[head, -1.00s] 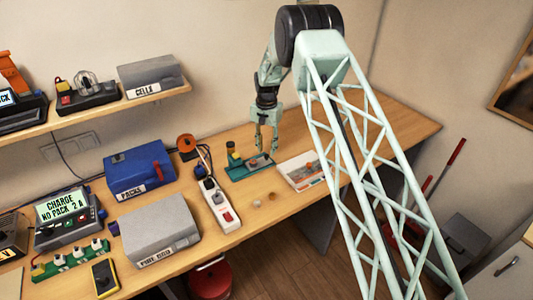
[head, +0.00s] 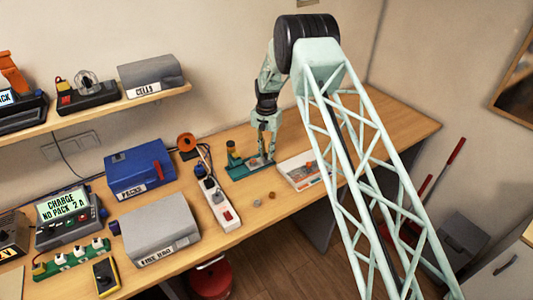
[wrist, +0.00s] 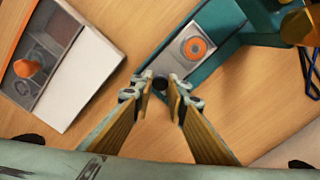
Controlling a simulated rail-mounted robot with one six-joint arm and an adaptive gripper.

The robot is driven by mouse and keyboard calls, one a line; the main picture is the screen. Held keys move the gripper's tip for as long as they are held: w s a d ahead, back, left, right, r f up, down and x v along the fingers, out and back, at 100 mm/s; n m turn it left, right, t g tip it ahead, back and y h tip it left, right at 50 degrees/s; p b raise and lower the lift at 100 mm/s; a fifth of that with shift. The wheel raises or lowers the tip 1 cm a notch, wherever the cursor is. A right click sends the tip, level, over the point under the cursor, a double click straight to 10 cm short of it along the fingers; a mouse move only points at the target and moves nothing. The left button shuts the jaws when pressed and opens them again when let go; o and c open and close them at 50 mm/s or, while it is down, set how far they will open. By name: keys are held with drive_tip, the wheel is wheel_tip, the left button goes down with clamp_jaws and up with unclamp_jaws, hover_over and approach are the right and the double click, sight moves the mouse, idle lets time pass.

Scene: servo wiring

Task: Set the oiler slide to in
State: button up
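The oiler is a teal device (head: 240,173) on the bench, with a dark upright part at its left end. In the wrist view its teal base (wrist: 225,48) carries a grey plate with an orange ring (wrist: 195,47). A small dark round knob (wrist: 160,84) shows near the end of the base; I take it to be the slide's knob. My gripper (head: 266,158) is low over the oiler's right part. In the wrist view my gripper (wrist: 161,82) has its fingertips apart, on either side of the knob. I cannot tell whether they touch it.
A white divided tray (head: 303,172) with small parts stands close to the right of the oiler. A white power strip (head: 222,207) and a blue case (head: 140,168) are to the left. Two small round items lie in front on the bench. The bench further right is clear.

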sight(251, 161)
clamp_jaws()
drive_tip(key=shift+s+a+b, duration=0.45)
drive_tip(key=shift+s+a, duration=0.4)
drive_tip(key=shift+a, duration=0.35)
drive_tip(key=shift+s+a+b, duration=0.45)
drive_tip(key=shift+s+a, duration=0.4)
drive_tip(key=shift+a, duration=0.3)
drive_tip(key=shift+s+a+b, duration=0.45)
drive_tip(key=shift+s+a, duration=0.4)
drive_tip(key=shift+a, duration=0.35)
drive_tip(key=shift+o, duration=1.4)
unclamp_jaws()
drive_tip(key=o, duration=0.5)
drive_tip(key=shift+s+a, duration=0.1)
drive_tip(key=shift+a, duration=0.15)
drive_tip(key=shift+c, duration=0.2)
drive_tip(key=shift+d, duration=0.1)
drive_tip(key=shift+r, duration=0.15)
